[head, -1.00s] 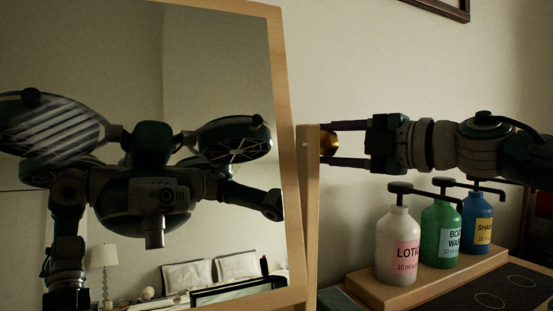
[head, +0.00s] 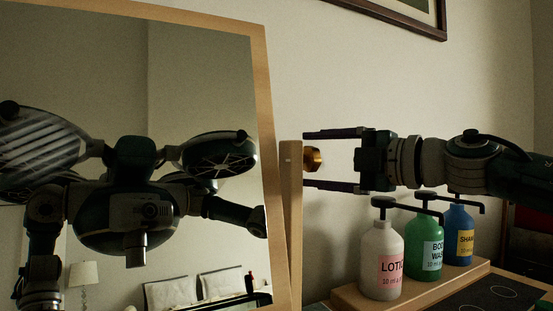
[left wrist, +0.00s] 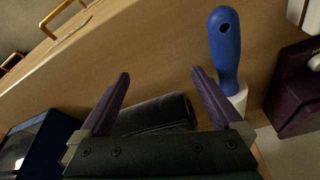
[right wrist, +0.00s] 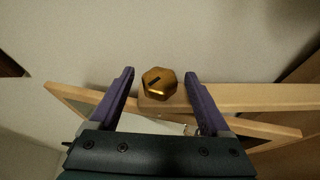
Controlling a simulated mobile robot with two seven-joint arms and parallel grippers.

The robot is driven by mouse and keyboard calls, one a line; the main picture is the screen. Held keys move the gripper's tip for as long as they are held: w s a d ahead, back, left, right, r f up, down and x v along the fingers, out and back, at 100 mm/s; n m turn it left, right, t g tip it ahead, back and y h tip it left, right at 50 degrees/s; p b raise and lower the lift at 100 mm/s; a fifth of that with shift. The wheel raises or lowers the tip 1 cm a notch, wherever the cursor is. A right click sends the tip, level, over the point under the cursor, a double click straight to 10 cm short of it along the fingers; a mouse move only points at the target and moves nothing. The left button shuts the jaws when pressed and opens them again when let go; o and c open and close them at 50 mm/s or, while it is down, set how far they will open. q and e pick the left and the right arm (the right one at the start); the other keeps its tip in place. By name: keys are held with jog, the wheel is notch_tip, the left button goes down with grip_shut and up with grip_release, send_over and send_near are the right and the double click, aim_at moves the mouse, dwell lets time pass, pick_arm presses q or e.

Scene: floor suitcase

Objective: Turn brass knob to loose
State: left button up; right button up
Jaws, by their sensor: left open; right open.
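The brass knob (head: 313,159) sits on the right side of the wooden mirror post (head: 290,215). In the right wrist view the knob (right wrist: 159,83) is faceted, with a dark slot mark slanting on its face. My right gripper (head: 304,160) is open, its fingers above and below the knob with gaps on both sides. In the right wrist view the knob lies between the fingertips, and contact does not show. My left gripper (left wrist: 158,78) is open in the left wrist view, with a dark rolled item (left wrist: 160,113) beyond its fingers.
The framed mirror (head: 265,120) tilts beside the post and reflects my body. Lotion (head: 382,255), green (head: 425,245) and blue (head: 458,235) pump bottles stand on a wooden stand (head: 415,296) below my right arm. A blue-handled item (left wrist: 226,50) is near my left gripper.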

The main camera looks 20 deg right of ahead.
pick_arm(q)
jog(key=shift+d+f, duration=0.15)
jog(key=shift+f, duration=0.05)
jog(key=shift+f+b, duration=0.1)
jog(key=shift+b, duration=0.25)
pick_arm(e)
jog(key=v, duration=0.8)
jog(key=shift+s+d, duration=0.2)
jog(key=shift+s, duration=0.15)
jog(key=shift+r, duration=0.2)
